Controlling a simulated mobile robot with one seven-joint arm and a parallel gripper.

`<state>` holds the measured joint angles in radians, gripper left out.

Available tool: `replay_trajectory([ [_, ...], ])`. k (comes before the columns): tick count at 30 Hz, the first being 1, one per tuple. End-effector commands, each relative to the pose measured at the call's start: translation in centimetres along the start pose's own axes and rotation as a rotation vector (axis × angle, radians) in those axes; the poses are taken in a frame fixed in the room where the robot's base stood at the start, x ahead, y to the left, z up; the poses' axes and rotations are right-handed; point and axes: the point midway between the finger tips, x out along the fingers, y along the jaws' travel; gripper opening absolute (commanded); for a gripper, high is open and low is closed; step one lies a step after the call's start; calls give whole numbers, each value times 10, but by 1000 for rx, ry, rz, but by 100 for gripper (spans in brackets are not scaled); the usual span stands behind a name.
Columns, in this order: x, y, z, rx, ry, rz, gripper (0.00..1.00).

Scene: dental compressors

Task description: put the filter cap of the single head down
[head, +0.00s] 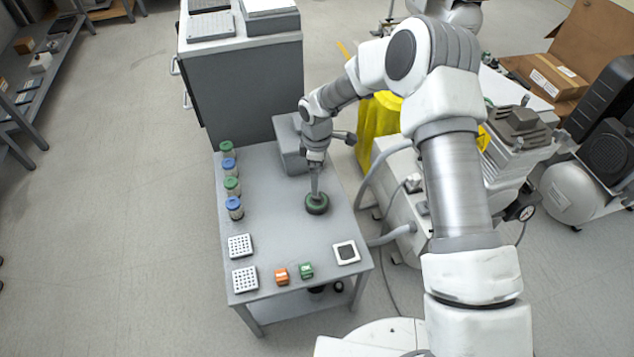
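The filter cap (317,207) is a round dark disc with a green top, at the middle right of the grey table. My gripper (316,192) points down onto the middle of it, with its narrow fingers close together, and appears shut on the cap. The cap is at or just above the tabletop; I cannot tell whether it touches. The single-head compressor cannot be told for sure from this view.
Several green- and blue-lidded jars (232,185) line the table's left edge. White perforated trays (241,245), an orange block (281,276), a green block (306,270) and a white-framed dark pad (346,252) lie in front. A grey box (289,150) stands behind. The table's middle is clear.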

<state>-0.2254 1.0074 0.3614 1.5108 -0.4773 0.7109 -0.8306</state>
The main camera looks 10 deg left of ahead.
Motion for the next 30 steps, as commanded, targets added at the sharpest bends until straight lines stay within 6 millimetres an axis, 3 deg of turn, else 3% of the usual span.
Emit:
replay_trajectory([
  [3,-17,0,0,1,0,1,100],
  [13,-26,0,1,4,-1,0,100],
  [16,-40,2,7,27,-5,13,100],
  [23,-114,1,44,186,-27,82,100],
  [30,-196,-19,90,405,-34,160,100],
])
